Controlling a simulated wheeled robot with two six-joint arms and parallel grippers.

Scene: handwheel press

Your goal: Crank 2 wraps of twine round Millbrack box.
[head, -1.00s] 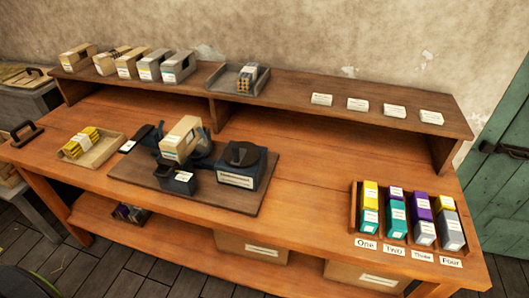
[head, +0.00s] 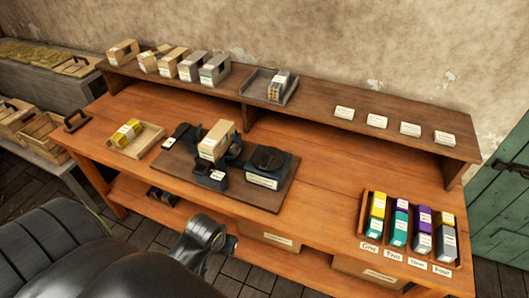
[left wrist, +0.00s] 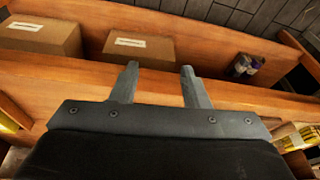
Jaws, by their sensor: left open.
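A tan box with a white label (head: 216,141) sits on the dark handwheel press (head: 262,172), which stands on a brown board in the middle of the bench. The label is too small to read, so I cannot tell whether this is the Millbrack box. Several boxes (head: 172,62) stand in a row on the raised shelf. My left gripper (left wrist: 160,82) is open and empty in the left wrist view, with the bench's lower shelf beyond its fingers. In the head view only part of my arm shows at the bottom left. My right gripper is out of view.
A tray with a yellow bundle (head: 127,132) is on the bench's left. A rack (head: 364,215) of coloured blocks, numbered One to Four, stands at the right. Cartons (left wrist: 138,47) sit on the lower shelf. Bench between press and rack is clear.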

